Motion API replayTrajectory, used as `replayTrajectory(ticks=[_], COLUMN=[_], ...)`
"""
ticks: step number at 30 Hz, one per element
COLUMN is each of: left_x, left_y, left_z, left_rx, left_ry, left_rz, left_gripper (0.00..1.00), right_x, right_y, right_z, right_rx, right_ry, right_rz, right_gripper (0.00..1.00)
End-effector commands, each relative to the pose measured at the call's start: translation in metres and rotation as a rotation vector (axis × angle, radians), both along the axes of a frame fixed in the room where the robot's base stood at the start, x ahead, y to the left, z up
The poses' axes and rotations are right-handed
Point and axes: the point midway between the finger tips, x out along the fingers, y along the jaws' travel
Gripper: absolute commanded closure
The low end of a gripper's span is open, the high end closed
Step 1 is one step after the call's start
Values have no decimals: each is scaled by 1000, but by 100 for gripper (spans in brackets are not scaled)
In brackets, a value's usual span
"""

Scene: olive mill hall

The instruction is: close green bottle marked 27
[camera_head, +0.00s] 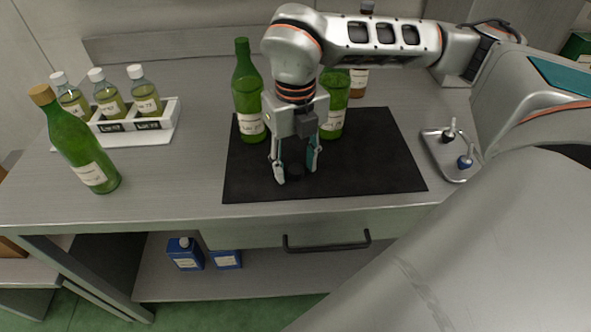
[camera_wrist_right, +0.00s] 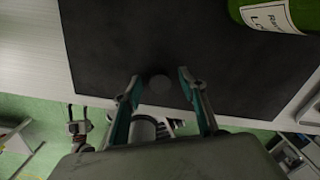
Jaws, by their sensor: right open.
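My right gripper (camera_head: 297,174) points down over the black mat, open, its fingertips low beside a small dark round piece (camera_head: 295,171). In the right wrist view this piece (camera_wrist_right: 160,84) lies between the open fingers (camera_wrist_right: 164,86). A green bottle (camera_head: 247,95) stands upright on the mat just left of the gripper, with no cork visible on it. Another green bottle (camera_head: 333,108) stands behind the gripper, its top hidden by my arm. A third green bottle (camera_head: 80,150), with a cork, stands at the left. The label numbers are not legible. A blurred gripper-like shape in the wrist view may be my left gripper (camera_wrist_right: 78,128).
A white rack (camera_head: 165,116) with several small capped bottles stands at the back left. A metal tray (camera_head: 436,146) with two small stoppers lies right of the mat (camera_head: 380,165). The mat's front right is clear.

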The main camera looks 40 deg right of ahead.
Motion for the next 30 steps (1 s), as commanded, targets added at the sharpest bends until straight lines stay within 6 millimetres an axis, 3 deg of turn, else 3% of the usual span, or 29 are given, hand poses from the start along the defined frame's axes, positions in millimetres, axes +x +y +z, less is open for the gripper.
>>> replayTrajectory(ticks=[8, 12, 23, 30], left_x=[2, 2, 2, 2], left_y=[1, 1, 1, 1], left_z=[2, 2, 2, 5], left_rx=[1, 1, 0, -1], left_ry=[-4, -4, -3, -5], left_rz=[1, 1, 1, 1], left_gripper=[60, 60, 60, 60], right_x=[0, 0, 0, 1], right_y=[0, 0, 0, 0], right_z=[1, 1, 2, 17], right_rx=[0, 0, 0, 0], right_ry=[-2, -2, -2, -6], right_rz=[0, 1, 1, 2], right_gripper=[59, 86, 86, 86])
